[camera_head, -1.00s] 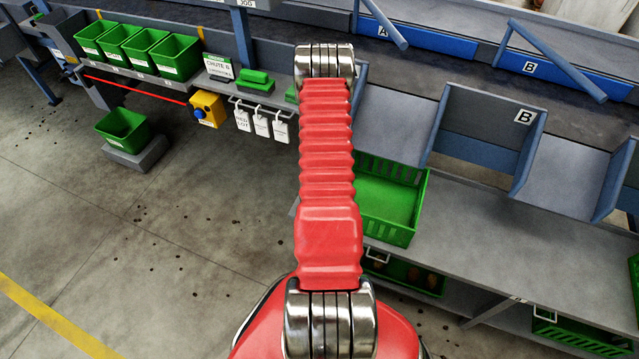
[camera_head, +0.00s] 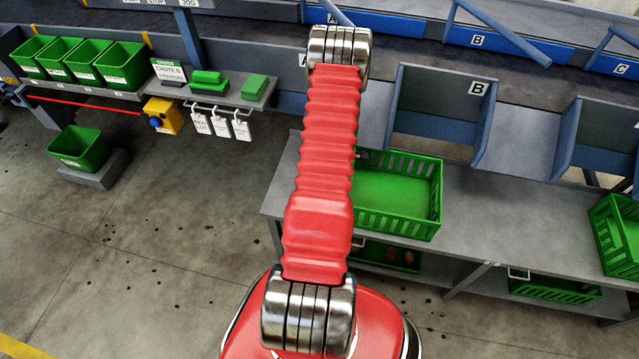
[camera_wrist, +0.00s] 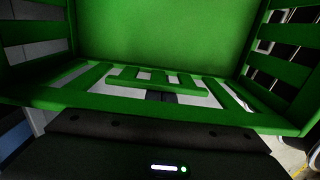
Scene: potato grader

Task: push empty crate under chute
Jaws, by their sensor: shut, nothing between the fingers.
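An empty green slatted crate (camera_head: 425,228) stands on the grey bench in the head view, right of my arm, which hides its left side. It sits in front of and below the grey panel of the chute marked B (camera_head: 440,105). In the wrist view the crate's slatted near wall (camera_wrist: 110,100) and green floor fill the picture. My gripper (camera_wrist: 160,96) is shut, with nothing held, low against the crate's near side; its dark tips show only partly through the slats. I cannot tell whether they touch. In the head view my arm hides my gripper.
Another green crate (camera_head: 607,235) stands on the bench at the far right. Crates with dark contents sit on the shelf below (camera_head: 400,255). Bare bench (camera_head: 510,215) lies between the two crates. A yellow box (camera_head: 163,115) hangs at left.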

